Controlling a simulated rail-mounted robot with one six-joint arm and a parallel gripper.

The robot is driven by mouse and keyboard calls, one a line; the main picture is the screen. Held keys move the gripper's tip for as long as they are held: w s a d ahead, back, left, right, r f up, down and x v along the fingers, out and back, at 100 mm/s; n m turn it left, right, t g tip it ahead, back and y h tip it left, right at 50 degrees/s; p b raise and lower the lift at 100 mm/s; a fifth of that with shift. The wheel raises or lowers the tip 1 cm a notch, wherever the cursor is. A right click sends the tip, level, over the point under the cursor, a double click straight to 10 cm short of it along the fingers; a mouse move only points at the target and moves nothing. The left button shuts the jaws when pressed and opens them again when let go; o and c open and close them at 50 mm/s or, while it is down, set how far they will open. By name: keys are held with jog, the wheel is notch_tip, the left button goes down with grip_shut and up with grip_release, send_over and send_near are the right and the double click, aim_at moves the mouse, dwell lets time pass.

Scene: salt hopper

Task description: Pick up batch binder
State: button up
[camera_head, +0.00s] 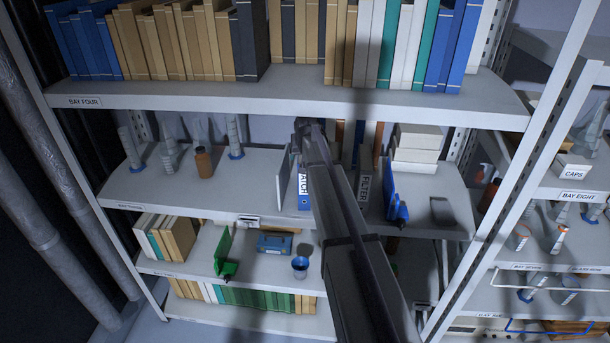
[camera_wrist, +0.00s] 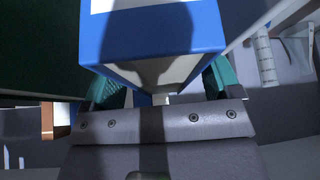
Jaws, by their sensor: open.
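The batch binder (camera_head: 304,197) is blue with a white label partly reading "BATCH". It stands upright on the middle shelf, its right side hidden behind my arm. In the wrist view, the blue and white binder (camera_wrist: 150,45) fills the upper middle, close ahead. My gripper (camera_wrist: 162,84) is open, with a teal fingertip on each side of the binder's near end. I cannot tell whether either finger touches it. In the head view my gripper (camera_head: 308,132) is at the far end of my arm, at the middle shelf; its fingers are not clear there.
A grey upright panel (camera_head: 285,180) stands left of the binder. A binder marked "FILTER" (camera_head: 365,188) and a blue bookend (camera_head: 392,190) stand to the right. Bay Four's shelf (camera_head: 230,98), full of books, is overhead.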

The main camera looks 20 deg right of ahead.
jog(key=shift+w+f, duration=0.15)
jog(key=shift+f, duration=0.35)
jog(key=shift+f+b, duration=0.2)
jog(key=shift+b, duration=0.25)
jog(key=shift+c, duration=0.4)
grip_shut()
